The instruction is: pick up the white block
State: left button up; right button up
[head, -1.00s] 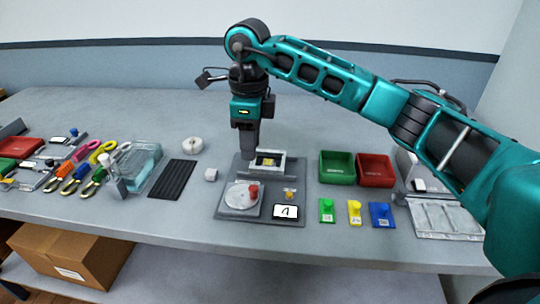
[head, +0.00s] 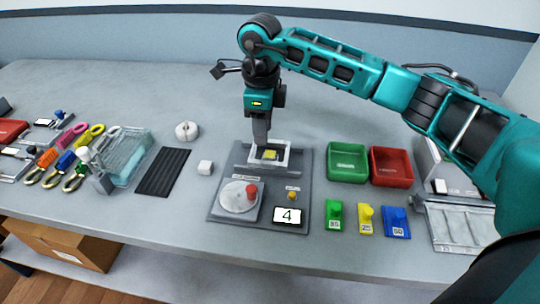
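My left gripper is not in view.
The grey board (head: 225,203) carries a round dial and a display reading 4. Green (head: 347,162) and red (head: 391,167) bins stand right of it, with green, yellow and blue knobbed blocks in front. The black mat (head: 164,171) and white roll (head: 187,131) lie left.

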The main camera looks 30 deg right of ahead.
aim_at(265, 153)
jog(key=f, duration=0.6)
jog(key=shift+d+f, duration=0.2)
jog(key=shift+f, duration=0.15)
jog(key=shift+c, duration=0.7)
grip_shut()
jog(key=shift+r, duration=0.15)
